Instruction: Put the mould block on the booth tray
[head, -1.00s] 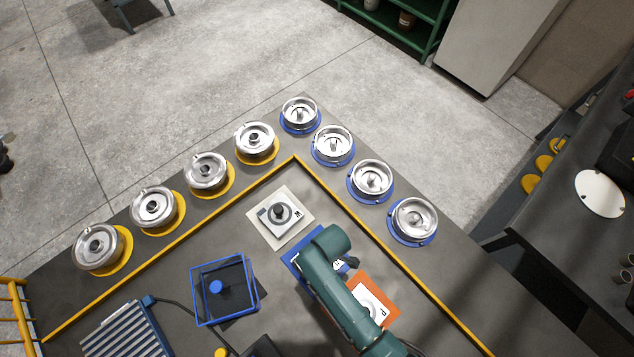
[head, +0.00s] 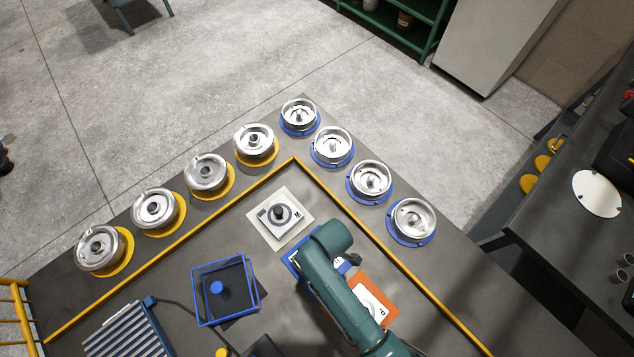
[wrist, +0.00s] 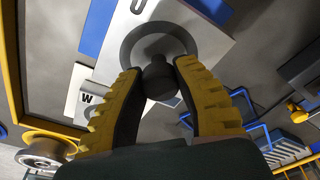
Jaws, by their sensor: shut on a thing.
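In the wrist view my gripper (wrist: 158,85) has its yellow-backed fingers shut on the dark round knob (wrist: 158,80) of a pale grey mould block (wrist: 200,25). A letter on this block is cut off by the top edge. A blue mat (head: 296,262) shows beside the arm. I cannot tell whether the block is on the mat or lifted.
A second block marked W (head: 279,214) sits on a pale mat behind. A block marked P (head: 372,306) lies on an orange mat at right. Several metal moulds on yellow and blue discs line the yellow rail (head: 205,224). A ribbed blue unit (head: 128,330) stands front left.

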